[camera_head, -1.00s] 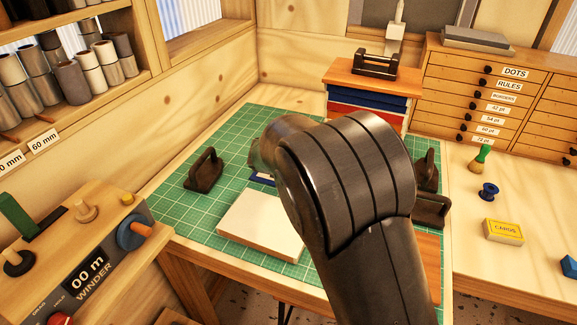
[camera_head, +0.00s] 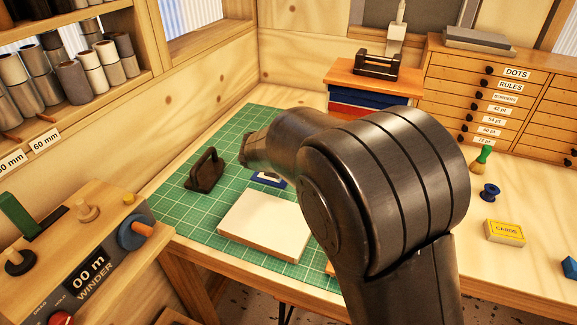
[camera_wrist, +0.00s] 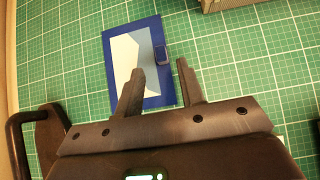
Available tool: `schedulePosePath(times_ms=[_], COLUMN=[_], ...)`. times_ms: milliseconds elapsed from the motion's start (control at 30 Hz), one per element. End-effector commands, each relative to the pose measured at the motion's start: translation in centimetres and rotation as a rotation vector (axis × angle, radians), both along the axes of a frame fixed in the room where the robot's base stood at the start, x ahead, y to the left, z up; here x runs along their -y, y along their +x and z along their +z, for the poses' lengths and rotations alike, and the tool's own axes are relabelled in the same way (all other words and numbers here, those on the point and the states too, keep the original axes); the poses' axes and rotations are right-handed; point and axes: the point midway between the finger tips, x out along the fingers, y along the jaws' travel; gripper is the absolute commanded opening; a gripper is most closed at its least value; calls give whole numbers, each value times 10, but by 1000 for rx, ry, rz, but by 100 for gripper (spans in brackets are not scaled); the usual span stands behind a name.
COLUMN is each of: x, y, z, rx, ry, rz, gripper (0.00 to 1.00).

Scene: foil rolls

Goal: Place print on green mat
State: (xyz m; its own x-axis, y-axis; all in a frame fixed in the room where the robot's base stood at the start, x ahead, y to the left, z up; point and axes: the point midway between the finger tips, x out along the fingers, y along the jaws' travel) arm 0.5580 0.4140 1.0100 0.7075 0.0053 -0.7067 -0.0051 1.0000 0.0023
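The print (camera_wrist: 124,52), a white and pale grey-blue sheet with a blue border, lies flat on the green mat (camera_wrist: 222,68). A small dark blue tab (camera_wrist: 160,53) shows near its right edge. In the head view part of the print (camera_head: 266,181) shows beside my arm, on the mat (camera_head: 240,125) behind a white block. My gripper (camera_wrist: 160,65) is open in the wrist view. Its left finger overlaps the print in the picture and its right finger is just past the print's right edge. I cannot tell its height above the print.
A white block (camera_head: 264,225) lies on the mat's front part. A dark handled weight (camera_head: 205,170) stands at the mat's left. A winder (camera_head: 85,260) is at front left. A wooden-topped stack (camera_head: 372,80) stands behind. My arm covers the mat's right side.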

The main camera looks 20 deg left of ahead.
Motion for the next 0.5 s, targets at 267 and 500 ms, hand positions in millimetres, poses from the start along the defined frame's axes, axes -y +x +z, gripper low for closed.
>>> schedulePosePath(times_ms=[267,500], x=[0,1], y=[-36,-49], z=[36,48], rx=[0,0], ry=[1,-1], rz=[0,-1], gripper=[35,35])
